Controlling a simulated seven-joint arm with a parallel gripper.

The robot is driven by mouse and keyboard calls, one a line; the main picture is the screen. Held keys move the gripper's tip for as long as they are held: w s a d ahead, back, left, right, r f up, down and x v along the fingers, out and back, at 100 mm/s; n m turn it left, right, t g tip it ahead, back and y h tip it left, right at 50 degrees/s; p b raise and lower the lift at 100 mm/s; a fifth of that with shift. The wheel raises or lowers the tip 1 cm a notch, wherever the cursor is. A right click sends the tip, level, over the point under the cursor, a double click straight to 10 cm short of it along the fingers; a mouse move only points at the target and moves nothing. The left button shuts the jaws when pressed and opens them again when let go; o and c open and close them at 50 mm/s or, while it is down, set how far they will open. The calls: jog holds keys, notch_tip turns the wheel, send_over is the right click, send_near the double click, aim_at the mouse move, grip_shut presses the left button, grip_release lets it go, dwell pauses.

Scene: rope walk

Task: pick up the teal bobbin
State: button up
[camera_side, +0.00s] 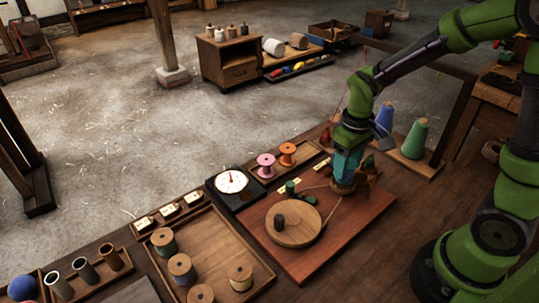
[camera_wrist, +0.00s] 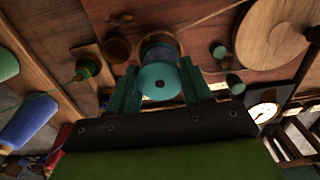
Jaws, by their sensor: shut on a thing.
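The teal bobbin (camera_wrist: 160,84) sits between the two fingers of my gripper (camera_wrist: 161,80) in the wrist view, its round end with a dark centre hole facing the camera. The fingers are shut on its sides. A wooden, rounded part shows just behind it; I cannot tell if the bobbin touches what lies below. In the side view my gripper (camera_side: 345,184) is low over the back right part of the reddish-brown board (camera_side: 305,262), and the fingers and wrist largely hide the bobbin there.
A round wooden disc (camera_side: 300,236) with a dark peg lies left of my gripper. A dial scale (camera_side: 231,181), pink (camera_side: 266,165) and orange (camera_side: 287,154) spools stand beyond. A tray (camera_side: 222,243) with several spools is at left. Blue and green (camera_side: 415,139) cones stand behind right.

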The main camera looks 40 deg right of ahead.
jog(key=shift+r, duration=2.95)
